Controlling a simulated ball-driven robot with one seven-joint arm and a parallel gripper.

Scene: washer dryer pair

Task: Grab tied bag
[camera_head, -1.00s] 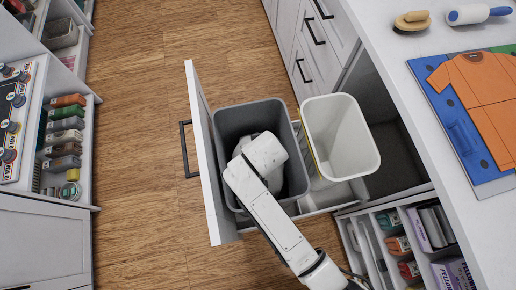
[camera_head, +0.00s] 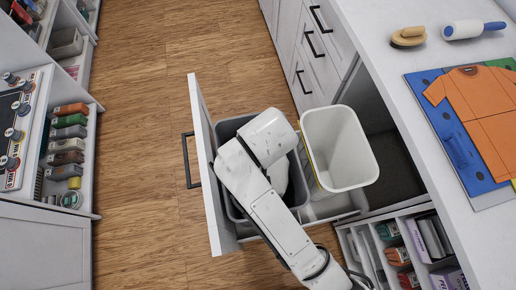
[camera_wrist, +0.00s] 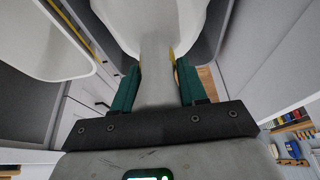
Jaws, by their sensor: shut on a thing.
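A pale tied bag (camera_wrist: 150,18) fills the top middle of the wrist view, its narrow gathered neck running down between the fingers. My gripper (camera_wrist: 157,76) has green fingers on both sides of this neck and is shut on it. In the head view, part of the bag (camera_head: 280,180) shows inside the grey bin (camera_head: 230,124), beside and below my white arm. My arm hides the gripper and most of the bag in that view.
The grey bin and an empty white bin (camera_head: 345,150) stand side by side in a pulled-out drawer (camera_head: 203,125). A counter (camera_head: 385,40) with a folding board and orange shirt (camera_head: 480,100) lies right. The wooden floor (camera_head: 140,150) to the left is clear.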

